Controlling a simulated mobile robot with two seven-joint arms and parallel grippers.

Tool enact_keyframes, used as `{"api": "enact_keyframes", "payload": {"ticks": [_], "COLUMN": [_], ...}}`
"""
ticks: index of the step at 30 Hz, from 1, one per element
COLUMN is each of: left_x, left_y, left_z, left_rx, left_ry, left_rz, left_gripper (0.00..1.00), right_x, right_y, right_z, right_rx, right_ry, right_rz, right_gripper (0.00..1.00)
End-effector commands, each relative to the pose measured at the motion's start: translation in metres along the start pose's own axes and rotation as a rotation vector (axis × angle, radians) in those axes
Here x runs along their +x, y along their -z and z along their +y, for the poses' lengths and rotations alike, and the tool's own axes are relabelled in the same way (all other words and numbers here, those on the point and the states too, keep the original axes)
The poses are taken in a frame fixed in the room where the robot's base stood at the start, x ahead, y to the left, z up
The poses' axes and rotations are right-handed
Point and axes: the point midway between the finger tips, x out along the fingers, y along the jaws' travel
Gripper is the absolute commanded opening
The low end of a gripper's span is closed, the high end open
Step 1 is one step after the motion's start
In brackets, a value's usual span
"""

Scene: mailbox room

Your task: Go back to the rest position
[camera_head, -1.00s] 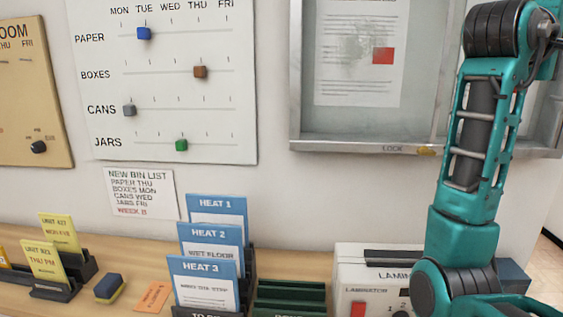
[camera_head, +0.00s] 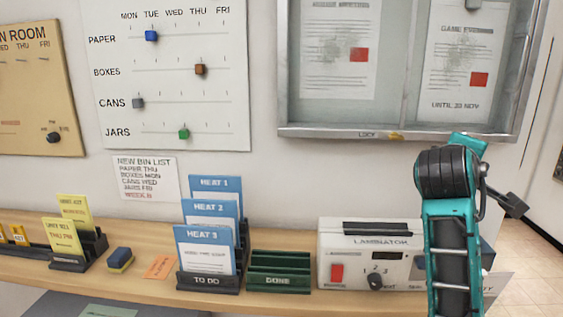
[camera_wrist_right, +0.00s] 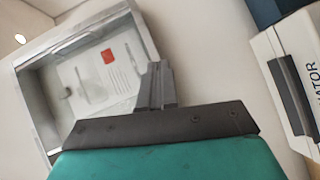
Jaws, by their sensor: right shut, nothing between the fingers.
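My right arm (camera_head: 448,225) stands at the right of the head view, in front of the right end of the laminator (camera_head: 352,240). In that view its jaws cannot be made out. My right gripper (camera_wrist_right: 157,70) shows in the right wrist view, with its fingers together and nothing between them. Beyond it there are the glass notice case (camera_wrist_right: 45,125) and, at the right edge, the laminator. My left gripper is in neither view.
A wooden shelf (camera_head: 270,299) runs along the wall. It bears the TO DO rack (camera_head: 208,282) with blue HEAT cards, the green DONE rack (camera_head: 278,280), a sponge-like block (camera_head: 120,257) and an orange slip (camera_head: 158,267). The bin board (camera_head: 185,95) hangs above. Open floor (camera_head: 520,270) shows at right.

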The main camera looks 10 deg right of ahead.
Motion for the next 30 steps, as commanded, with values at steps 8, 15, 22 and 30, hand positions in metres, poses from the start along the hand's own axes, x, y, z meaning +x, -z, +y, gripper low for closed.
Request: {"api": "enact_keyframes", "payload": {"ticks": [8, 15, 22, 30], "left_x": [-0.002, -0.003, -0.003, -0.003], "left_y": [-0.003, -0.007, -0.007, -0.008], "left_z": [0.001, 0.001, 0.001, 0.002], "left_rx": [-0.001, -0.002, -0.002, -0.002], "left_ry": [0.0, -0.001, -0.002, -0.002], "left_rz": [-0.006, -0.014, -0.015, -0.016], "left_gripper": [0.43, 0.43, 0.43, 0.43], "right_x": [-0.034, -0.105, -0.182, -0.231], "right_y": [-0.021, -0.069, -0.12, -0.145], "right_z": [-0.175, -0.298, -0.365, -0.404], "right_rx": [0.133, 0.274, 0.39, 0.497], "right_ry": [0.355, 0.721, 1.013, 1.183], "right_rz": [0.111, 0.071, -0.064, -0.153], "right_gripper": [0.0, 0.0, 0.0, 0.0]}}
